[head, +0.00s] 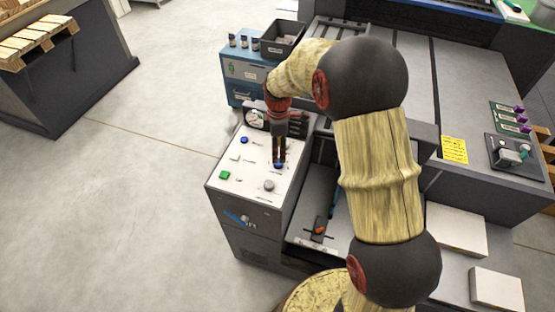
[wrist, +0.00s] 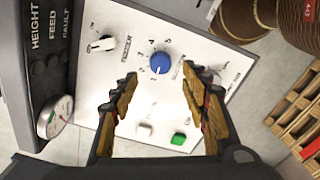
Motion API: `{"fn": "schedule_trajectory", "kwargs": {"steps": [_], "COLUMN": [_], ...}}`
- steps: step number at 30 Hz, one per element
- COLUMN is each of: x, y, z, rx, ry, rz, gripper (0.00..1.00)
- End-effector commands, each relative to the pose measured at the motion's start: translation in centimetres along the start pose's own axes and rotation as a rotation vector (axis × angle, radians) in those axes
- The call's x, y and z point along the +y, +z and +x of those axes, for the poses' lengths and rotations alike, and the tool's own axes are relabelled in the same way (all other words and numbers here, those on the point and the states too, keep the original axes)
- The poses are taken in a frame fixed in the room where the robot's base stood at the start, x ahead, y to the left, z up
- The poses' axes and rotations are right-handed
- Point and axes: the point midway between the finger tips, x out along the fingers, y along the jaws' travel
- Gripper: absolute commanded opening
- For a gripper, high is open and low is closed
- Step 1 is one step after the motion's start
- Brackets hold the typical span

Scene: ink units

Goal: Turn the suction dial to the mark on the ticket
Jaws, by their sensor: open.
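A blue dial (wrist: 160,63) with numbers around it sits on a white sloping control panel (wrist: 118,20). In the head view the blue dial (head: 279,166) shows just below my fingertips. My gripper (wrist: 159,74) is open, its two fingers on either side of the dial in the picture, apparently not holding it. In the head view my gripper (head: 280,158) points down over the panel. The dial's pointer and its label are too small to read surely. A yellow ticket (head: 454,150) lies on the grey machine to the right; its writing is unreadable.
The panel also bears a white switch knob (wrist: 103,44), a green button (wrist: 178,139) and a pale button (wrist: 145,130). A round gauge (wrist: 55,118) stands beside it on a dark strip. A blue cabinet (head: 243,70) with small bottles is behind. Open floor lies left.

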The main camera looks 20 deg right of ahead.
Motion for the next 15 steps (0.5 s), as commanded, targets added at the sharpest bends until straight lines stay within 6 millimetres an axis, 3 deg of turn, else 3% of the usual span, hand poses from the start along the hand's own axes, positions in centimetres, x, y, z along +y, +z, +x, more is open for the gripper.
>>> {"fn": "schedule_trajectory", "kwargs": {"steps": [7,15], "x": [-0.1,-0.1], "y": [0.0,0.0], "z": [4.1,6.0], "rx": [-0.001,0.000], "ry": [-0.003,-0.001], "rz": [0.002,0.002], "gripper": [0.46,0.46]}}
